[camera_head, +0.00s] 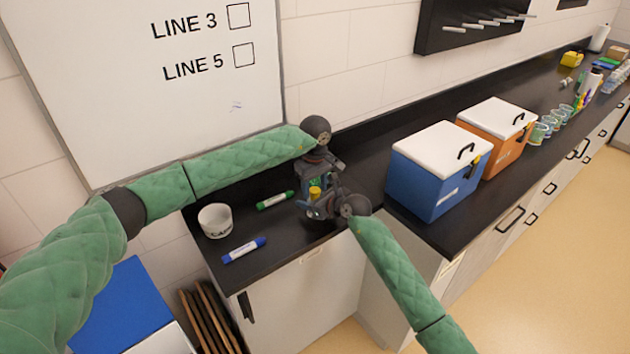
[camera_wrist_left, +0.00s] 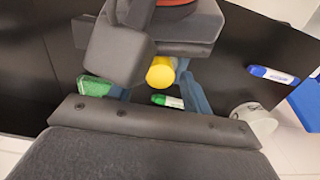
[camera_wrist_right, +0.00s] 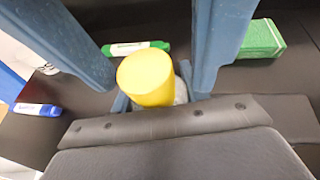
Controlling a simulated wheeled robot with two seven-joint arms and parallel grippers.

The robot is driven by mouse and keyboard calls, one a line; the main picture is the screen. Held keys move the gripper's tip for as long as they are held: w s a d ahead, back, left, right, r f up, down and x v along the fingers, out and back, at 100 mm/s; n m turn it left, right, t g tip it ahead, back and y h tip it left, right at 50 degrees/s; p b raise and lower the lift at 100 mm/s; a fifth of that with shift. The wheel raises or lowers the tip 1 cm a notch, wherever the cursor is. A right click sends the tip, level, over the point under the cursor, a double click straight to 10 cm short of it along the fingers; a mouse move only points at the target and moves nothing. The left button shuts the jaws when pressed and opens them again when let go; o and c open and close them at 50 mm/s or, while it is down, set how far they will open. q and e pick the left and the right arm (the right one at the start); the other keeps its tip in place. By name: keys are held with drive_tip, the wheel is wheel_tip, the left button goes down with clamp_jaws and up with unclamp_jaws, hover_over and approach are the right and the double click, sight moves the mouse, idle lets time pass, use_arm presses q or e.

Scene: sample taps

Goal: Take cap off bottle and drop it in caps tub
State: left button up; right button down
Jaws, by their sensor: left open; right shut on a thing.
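The bottle's yellow cap (camera_head: 314,192) shows between my two grippers, and also in the left wrist view (camera_wrist_left: 160,73) and the right wrist view (camera_wrist_right: 146,78). The pale bottle (camera_wrist_right: 181,92) is mostly hidden under the cap. My right gripper (camera_head: 312,208) is shut on the bottle from the right, below the cap. My left gripper (camera_head: 316,184) is open above, its blue fingers apart on either side of the cap. The caps tub (camera_head: 215,221), a white cup with dark lettering, stands to the left on the black counter; it also shows in the left wrist view (camera_wrist_left: 257,121).
A green block (camera_wrist_right: 262,38) lies close to the bottle. Blue (camera_head: 437,185) and orange (camera_head: 508,140) cooler boxes stand to the right. The counter's front edge is near.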

use_arm(q)
drive_tip(key=c, duration=1)
drive_tip(key=shift+n, duration=1.7)
drive_tip(key=shift+c, duration=0.2)
drive_tip(key=o, duration=1.1)
